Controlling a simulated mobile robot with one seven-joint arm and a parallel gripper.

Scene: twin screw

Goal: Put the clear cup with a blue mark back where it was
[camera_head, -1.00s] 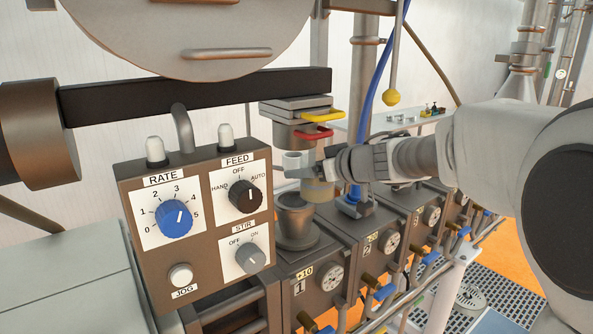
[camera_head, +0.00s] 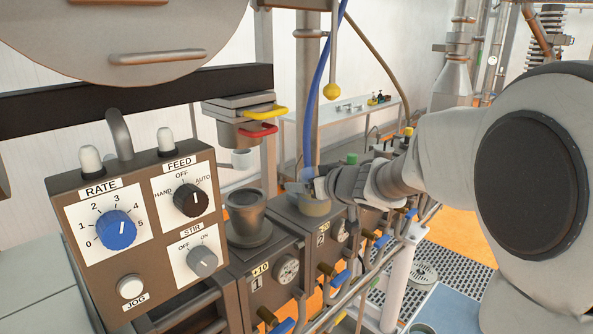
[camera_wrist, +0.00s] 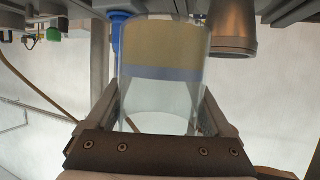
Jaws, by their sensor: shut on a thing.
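The clear cup with a blue band (camera_wrist: 163,74) is between my gripper's fingers in the wrist view. It holds tan material and appears inverted in that picture. The blue mark is not clear in the head view.
A control panel (camera_head: 142,225) stands at the left. A dark metal funnel (camera_head: 246,215) sits on block 1. A small pale cup-like part (camera_head: 241,158) is below the red handle (camera_head: 257,129). A blue hose (camera_head: 320,90) hangs behind my gripper. Pipes and valves line the front.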

